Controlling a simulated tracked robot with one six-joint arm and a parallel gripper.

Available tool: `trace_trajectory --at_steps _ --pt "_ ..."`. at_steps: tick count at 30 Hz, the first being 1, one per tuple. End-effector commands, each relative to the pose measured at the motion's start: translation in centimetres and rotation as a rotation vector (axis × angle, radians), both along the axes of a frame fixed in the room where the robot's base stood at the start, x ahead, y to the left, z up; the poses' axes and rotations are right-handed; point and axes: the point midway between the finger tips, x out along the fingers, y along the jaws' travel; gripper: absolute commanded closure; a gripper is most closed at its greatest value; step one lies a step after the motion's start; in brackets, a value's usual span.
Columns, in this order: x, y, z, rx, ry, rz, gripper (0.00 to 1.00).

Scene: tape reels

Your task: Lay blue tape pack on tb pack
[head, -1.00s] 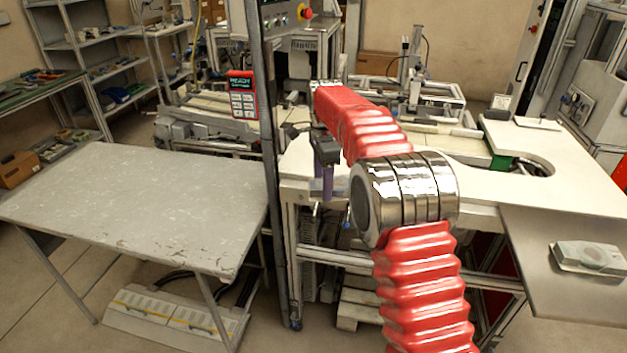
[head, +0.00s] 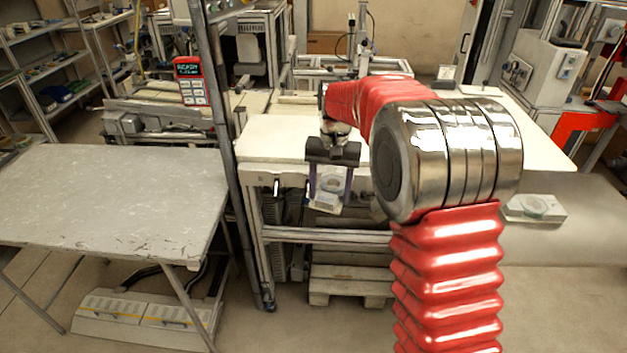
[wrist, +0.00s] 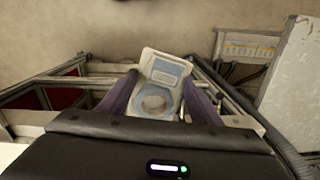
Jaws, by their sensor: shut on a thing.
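My gripper (head: 330,194), with purple fingers, is shut on the blue tape pack (head: 328,201). The pack hangs below the gripper in front of the white worktable, clear of any surface. In the wrist view the pack (wrist: 153,104) is a clear, flat case with a pale blue ring and a blue label, held between the fingers.
The white worktable (head: 275,138) stands behind my gripper. A worn grey table (head: 110,200) is at the left, with an upright post (head: 228,150) between it and my arm. A wooden pallet (head: 350,283) lies below. The grey surface around the resting pack looks clear.

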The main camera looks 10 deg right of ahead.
Motion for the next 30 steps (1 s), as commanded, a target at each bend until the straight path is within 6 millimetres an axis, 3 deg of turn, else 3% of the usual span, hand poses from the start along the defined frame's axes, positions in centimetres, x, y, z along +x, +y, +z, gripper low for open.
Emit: trace_trajectory --at_steps 3,10,30 --pt "-1.7 -1.4 -0.3 0.004 -0.002 0.119 0.69" --pt "-3.8 -2.8 -0.9 0.008 -0.004 0.277 0.69" --pt "-4.0 -2.5 -1.0 0.009 -0.006 0.305 0.69"
